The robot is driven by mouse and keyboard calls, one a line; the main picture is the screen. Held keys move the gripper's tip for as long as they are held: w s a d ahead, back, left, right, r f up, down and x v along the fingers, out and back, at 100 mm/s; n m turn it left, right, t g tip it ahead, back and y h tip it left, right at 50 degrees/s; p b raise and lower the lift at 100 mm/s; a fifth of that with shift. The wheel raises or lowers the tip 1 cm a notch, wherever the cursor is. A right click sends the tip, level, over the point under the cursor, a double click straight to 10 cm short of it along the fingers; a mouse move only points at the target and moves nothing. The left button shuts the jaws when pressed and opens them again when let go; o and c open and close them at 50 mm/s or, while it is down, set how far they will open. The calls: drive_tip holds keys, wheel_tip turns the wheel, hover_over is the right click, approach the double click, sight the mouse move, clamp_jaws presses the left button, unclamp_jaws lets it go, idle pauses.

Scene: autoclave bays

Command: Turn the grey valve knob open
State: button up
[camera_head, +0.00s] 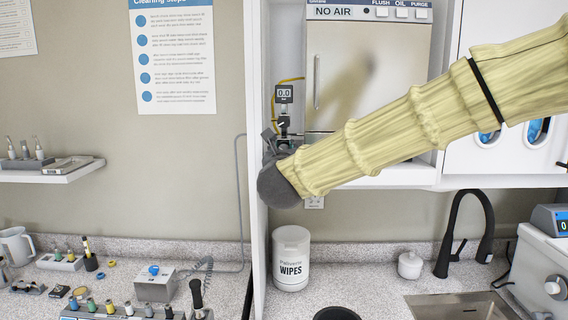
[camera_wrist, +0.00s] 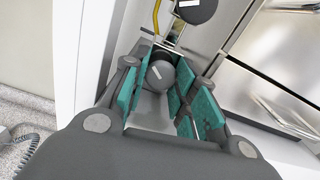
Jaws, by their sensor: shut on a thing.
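The grey valve knob (camera_wrist: 160,76) shows in the wrist view as a dark grey round knob with a short white mark on its face. My gripper (camera_wrist: 162,84) is shut on it, with green-padded fingers on either side. In the head view my gripper (camera_head: 274,144) is at the left side of the white cabinet, just below a small gauge (camera_head: 284,93) reading 0.0. The held knob is hidden there behind my gripper and wrist. A second dark round knob (camera_wrist: 195,9) with a white mark shows above the held one in the wrist view.
A yellow hose (camera_wrist: 156,17) runs beside the fitting. The NO AIR unit (camera_head: 340,75) stands right of the gauge. The cabinet's left side panel (camera_head: 256,150) is close to my gripper. A wipes tub (camera_head: 291,260) stands on the counter below.

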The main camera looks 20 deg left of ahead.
idle(0.4)
drive_tip(key=o, duration=1)
drive_tip(key=shift+o, duration=0.2)
drive_tip(key=v, duration=1.2)
drive_tip(key=shift+c, duration=0.2)
